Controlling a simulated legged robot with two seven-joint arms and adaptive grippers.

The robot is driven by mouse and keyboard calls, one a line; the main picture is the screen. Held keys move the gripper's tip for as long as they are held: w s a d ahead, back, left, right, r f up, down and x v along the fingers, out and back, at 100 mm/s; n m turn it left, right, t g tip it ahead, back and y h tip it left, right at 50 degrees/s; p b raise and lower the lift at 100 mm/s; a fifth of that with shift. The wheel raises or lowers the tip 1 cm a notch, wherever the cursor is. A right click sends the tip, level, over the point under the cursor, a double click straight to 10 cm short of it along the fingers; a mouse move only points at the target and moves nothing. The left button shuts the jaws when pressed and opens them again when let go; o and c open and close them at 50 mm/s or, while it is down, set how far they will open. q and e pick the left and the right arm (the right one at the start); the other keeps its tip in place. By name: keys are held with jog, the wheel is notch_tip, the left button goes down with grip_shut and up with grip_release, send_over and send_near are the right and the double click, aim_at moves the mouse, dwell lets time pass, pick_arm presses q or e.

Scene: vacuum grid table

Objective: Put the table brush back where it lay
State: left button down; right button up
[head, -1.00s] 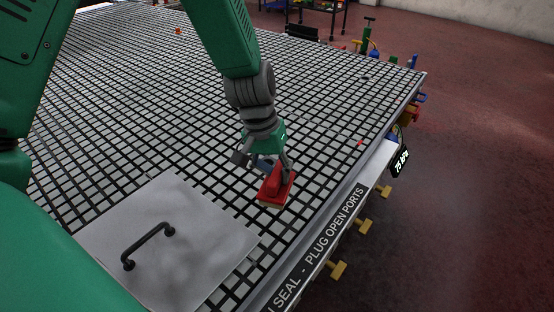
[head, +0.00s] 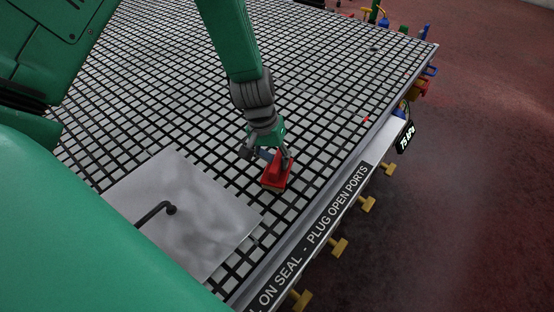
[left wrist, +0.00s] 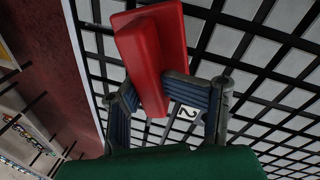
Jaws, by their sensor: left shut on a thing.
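The table brush (head: 277,172) is a red block with a raised red grip and a paler underside. It is near the right edge of the black-and-white grid table (head: 330,75). My left gripper (head: 267,155) is shut on its grip. In the left wrist view the red brush (left wrist: 150,55) sits between the fingers of my left gripper (left wrist: 168,98). I cannot tell whether its underside touches the grid. My right gripper is in neither view.
A grey plate (head: 200,220) with a dark bar handle (head: 152,213) lies on the grid beside the brush. A lettered rail with yellow plugs (head: 367,204) runs along the edge. The far grid is mostly clear.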

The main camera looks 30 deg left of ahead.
aim_at(268, 164)
pick_arm(q)
jog(key=shift+a, duration=0.1)
jog(key=c, duration=1.6)
grip_release()
jog(key=shift+c, duration=0.2)
jog(key=o, duration=0.7)
jog(key=shift+d+r, duration=0.1)
jog(key=shift+d, duration=0.55)
jog(key=shift+a, duration=0.45)
jog(key=shift+a+r, duration=0.1)
jog(key=shift+r, duration=0.05)
jog(key=v, duration=1.1)
jog(key=shift+r, duration=0.25)
